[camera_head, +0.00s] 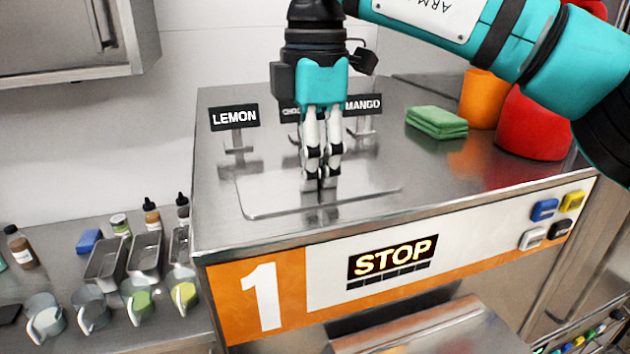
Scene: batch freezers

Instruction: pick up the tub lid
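The tub lid looks to be the flat, clear-grey plate (275,196) with rounded corners, lying on the steel top of freezer 1. My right gripper (320,187) points straight down over the middle of this plate. Its two white fingers are close together, with a narrow dark gap between them, and the tips are at or just above the plate. The fingers hide the plate's middle, so a handle there cannot be made out, nor whether they grip one. The plate looks flat on the top. My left gripper is out of view.
LEMON (234,117) and MANGO (362,105) signs, and a partly hidden one, stand behind the gripper. Green cloths (436,122), an orange container (482,98) and a red one (533,125) are at the right. Trays (106,258) and jugs (92,308) fill the lower left counter.

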